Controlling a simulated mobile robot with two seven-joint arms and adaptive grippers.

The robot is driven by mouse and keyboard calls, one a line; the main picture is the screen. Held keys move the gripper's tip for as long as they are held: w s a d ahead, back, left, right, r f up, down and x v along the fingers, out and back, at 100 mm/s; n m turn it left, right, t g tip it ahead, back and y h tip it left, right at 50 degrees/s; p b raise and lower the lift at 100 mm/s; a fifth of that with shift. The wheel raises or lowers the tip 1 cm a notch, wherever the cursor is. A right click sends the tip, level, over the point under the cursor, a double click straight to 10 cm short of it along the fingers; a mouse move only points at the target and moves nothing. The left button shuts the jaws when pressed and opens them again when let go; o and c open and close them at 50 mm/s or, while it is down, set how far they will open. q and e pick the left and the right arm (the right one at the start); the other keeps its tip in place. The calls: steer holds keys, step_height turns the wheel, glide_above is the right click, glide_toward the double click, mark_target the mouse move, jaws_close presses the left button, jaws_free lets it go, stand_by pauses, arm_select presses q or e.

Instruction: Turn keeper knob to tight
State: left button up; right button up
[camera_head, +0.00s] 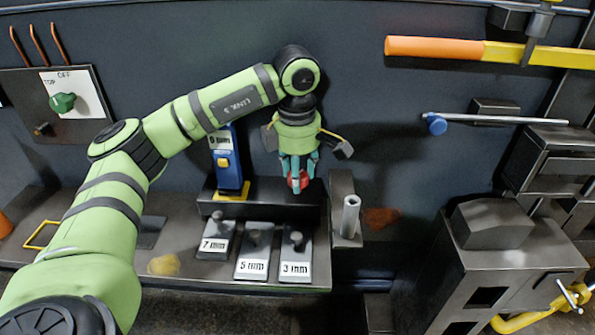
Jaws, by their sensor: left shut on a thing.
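My left arm reaches in from the left, and its gripper (298,176) points down near the middle of the view. Its teal fingers are shut on a small red thing (301,182), mostly hidden between them, just above the dark bench block. I cannot tell whether this red thing is the keeper knob. No mark reading "tight" shows. A green knob (63,102) sits on a white plate marked "TOP" and "OFF" at the far left. A blue knob (436,124) sits at the left end of a thin rod on the right. My right gripper is out of view.
Blocks marked 7 mm (214,245), 5 mm (252,265) and 3 mm (295,268) stand on the bench below the gripper. A blue tool marked 9 mm (226,172) stands left of it. A metal tube (350,215) stands to the right. An orange-yellow bar (440,48) is at upper right.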

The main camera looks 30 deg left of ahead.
arm_select(q)
steer(key=shift+f+m, duration=0.1)
steer(key=shift+m, duration=0.2)
steer(key=m, duration=0.3)
steer(key=shift+a+m, duration=0.1)
steer(key=shift+m, duration=0.2)
steer(key=m, duration=0.5)
steer(key=shift+m+h, duration=0.4)
steer(key=shift+m, duration=0.3)
steer(key=o, duration=1.1)
steer(key=shift+w+a+r, duration=0.1)
steer(key=shift+r, duration=0.15)
